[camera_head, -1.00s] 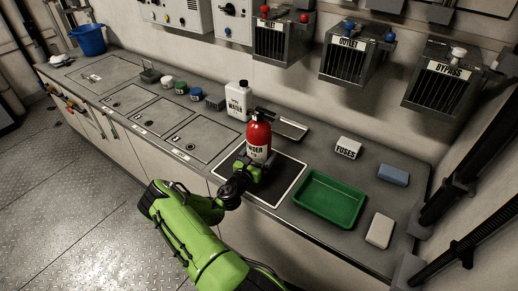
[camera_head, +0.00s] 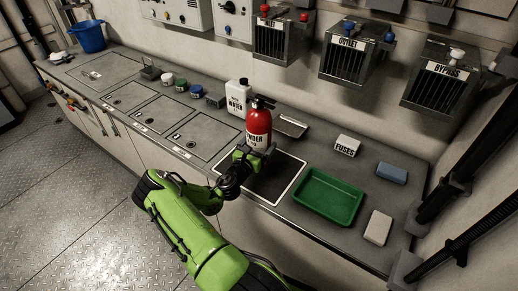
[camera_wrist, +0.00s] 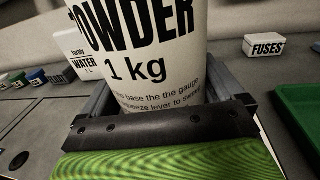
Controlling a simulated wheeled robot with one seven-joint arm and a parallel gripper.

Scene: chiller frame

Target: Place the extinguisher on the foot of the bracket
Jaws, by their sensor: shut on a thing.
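The extinguisher (camera_head: 258,128) is a red cylinder with a black valve top and a white label reading POWDER. My gripper (camera_head: 254,151) is shut around its lower part and holds it upright over the back part of the black mat. In the wrist view the white label of the extinguisher (camera_wrist: 150,60) fills the middle, between the dark fingers of my gripper (camera_wrist: 160,92). The extinguisher's base is hidden by the gripper. A flat grey metal piece (camera_head: 292,127) lies just behind and right of it; I cannot tell whether this is the bracket's foot.
The black mat (camera_head: 279,187) has a white border. A green tray (camera_head: 327,197), FUSES box (camera_head: 347,145), blue block (camera_head: 392,173) and pale block (camera_head: 377,228) are to the right. A white WATER bottle (camera_head: 238,98) stands close behind left. Labelled vent boxes (camera_head: 356,52) overhang the counter.

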